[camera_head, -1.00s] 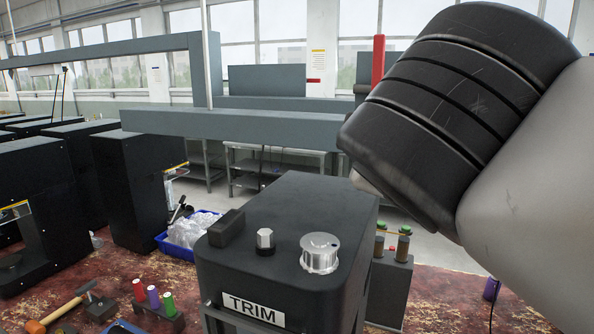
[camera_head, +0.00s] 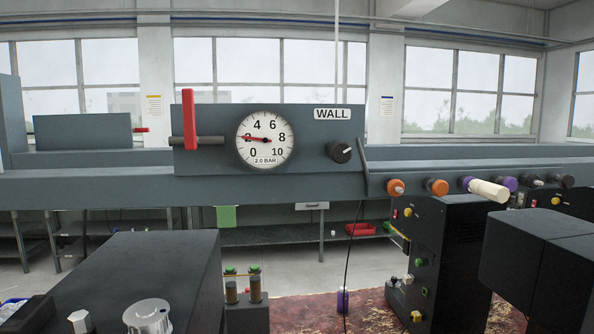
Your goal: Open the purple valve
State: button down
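On the grey beam (camera_head: 100,188), right of the WALL panel, a row of round fittings sticks out. A purple fitting (camera_head: 465,182) has a cream cylindrical handle (camera_head: 489,190) pointing right and toward me. Another purple piece (camera_head: 510,183) shows just behind that handle; I cannot tell whether the two purple parts belong to one valve. Two orange fittings, one (camera_head: 396,188) farther left and one (camera_head: 437,187) nearer, sit to the left. My gripper is out of view.
The WALL panel (camera_head: 215,150) carries a gauge (camera_head: 265,139) reading near 2, a red lever (camera_head: 189,120) standing upright and a black knob (camera_head: 340,152). Dark machine housings (camera_head: 130,265) stand front left and right (camera_head: 545,255). A small purple cylinder (camera_head: 343,300) stands on the red bench.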

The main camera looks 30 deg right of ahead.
aim_at(511, 183)
jog(key=z, duration=2.1)
